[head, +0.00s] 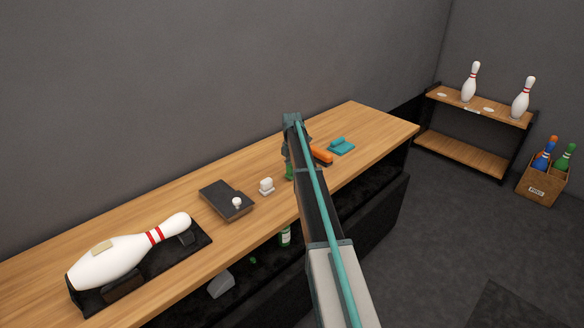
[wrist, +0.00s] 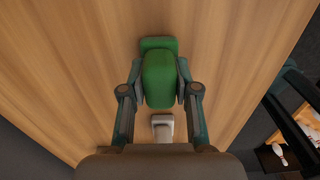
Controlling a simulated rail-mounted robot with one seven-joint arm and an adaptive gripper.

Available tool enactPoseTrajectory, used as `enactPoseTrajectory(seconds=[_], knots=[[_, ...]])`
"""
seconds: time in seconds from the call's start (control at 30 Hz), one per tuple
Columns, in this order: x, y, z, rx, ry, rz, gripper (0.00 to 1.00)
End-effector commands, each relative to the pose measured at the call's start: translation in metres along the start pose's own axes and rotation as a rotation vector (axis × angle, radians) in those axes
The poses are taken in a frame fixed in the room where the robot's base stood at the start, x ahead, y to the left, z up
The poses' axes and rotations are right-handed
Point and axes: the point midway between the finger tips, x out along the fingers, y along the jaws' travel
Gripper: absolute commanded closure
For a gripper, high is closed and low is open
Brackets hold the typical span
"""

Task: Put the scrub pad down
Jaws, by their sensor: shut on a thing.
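The green scrub pad (wrist: 158,82) is between the two fingers of my gripper (wrist: 161,90) in the wrist view, and the fingers are shut on it. It has a wider flat part at its far end and a raised block toward me.
A dark box with a white knob (head: 226,200) and a bowling pin on a black cradle (head: 130,252) lie left. An orange tool (head: 321,156) and a teal item (head: 341,146) lie right. The counter's far right end is clear.

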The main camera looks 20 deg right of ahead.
Motion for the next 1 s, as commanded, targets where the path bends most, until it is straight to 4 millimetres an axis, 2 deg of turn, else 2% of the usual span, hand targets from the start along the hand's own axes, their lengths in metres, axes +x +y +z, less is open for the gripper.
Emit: enactPoseTrajectory(seconds=[0.37,0.4,0.53,0.87,1.0], knots=[[0.005,0.0,0.0,0.0,0.0,0.0,1.0],[0.005,0.0,0.0,0.0,0.0,0.0,0.65],[0.005,0.0,0.0,0.0,0.0,0.0,0.45],[0.004,0.0,0.0,0.0,0.0,0.0,0.45],[-0.005,0.001,0.0,0.0,-0.001,0.002,0.45]])
